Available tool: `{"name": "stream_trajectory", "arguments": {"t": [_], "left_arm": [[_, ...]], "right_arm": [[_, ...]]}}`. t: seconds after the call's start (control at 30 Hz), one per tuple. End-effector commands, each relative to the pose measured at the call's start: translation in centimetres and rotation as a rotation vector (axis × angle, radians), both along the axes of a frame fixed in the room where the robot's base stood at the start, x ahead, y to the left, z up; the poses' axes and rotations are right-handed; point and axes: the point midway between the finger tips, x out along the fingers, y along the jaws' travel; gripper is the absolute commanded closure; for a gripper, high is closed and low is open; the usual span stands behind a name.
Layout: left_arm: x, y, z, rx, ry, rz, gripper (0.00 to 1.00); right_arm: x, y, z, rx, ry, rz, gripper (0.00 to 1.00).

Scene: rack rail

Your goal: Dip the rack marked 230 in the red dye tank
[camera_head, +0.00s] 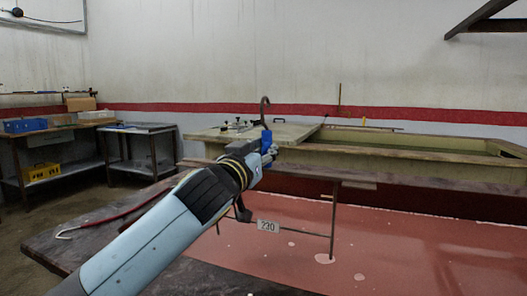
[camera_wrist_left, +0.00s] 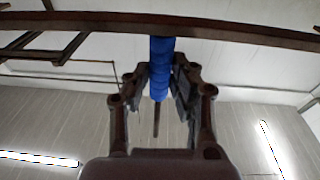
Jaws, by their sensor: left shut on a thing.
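The rack marked 230 is a thin dark metal frame with a top bar (camera_head: 355,183), an upright post and a lower bar bearing a white tag (camera_head: 268,226). Above the bar are a blue grip (camera_head: 267,138) and a curved hook (camera_head: 264,106). My left gripper (camera_head: 264,157) is shut on the blue grip, which also shows between its fingers in the left wrist view (camera_wrist_left: 160,68). The rack hangs upright over a broad red surface with pale patches (camera_head: 410,245), which looks like the red dye tank. I cannot tell whether its lower end touches the red. My right gripper is not in view.
A long trough with a wooden rim (camera_head: 420,155) stands behind. A pale board (camera_head: 215,134) with small fittings lies at its left. Benches with a blue bin (camera_head: 25,125) and a yellow bin (camera_head: 41,172) stand far left. A red rod with a pale hooked end (camera_head: 105,220) lies front left.

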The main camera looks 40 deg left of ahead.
Motion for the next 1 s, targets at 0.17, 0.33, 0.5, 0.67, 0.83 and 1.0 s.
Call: {"name": "stream_trajectory", "arguments": {"t": [0.17,0.33,0.5,0.67,0.83,1.0], "left_arm": [[0.0,0.0,0.2,0.001,-0.004,-0.001,1.00],[0.0,0.0,0.2,0.001,-0.004,-0.001,1.00],[0.0,0.0,1.2,0.001,-0.005,-0.001,1.00],[0.0,0.0,3.5,0.001,-0.006,-0.001,1.00],[-0.1,0.0,6.1,0.001,-0.006,-0.001,1.00],[-0.1,0.0,8.5,0.001,-0.006,-0.001,1.00]], "right_arm": [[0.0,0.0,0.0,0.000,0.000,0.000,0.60],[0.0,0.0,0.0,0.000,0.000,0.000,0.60],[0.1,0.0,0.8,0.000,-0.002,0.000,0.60],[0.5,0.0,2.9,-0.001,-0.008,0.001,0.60],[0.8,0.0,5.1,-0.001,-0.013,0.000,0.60],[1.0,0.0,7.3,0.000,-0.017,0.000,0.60]]}}
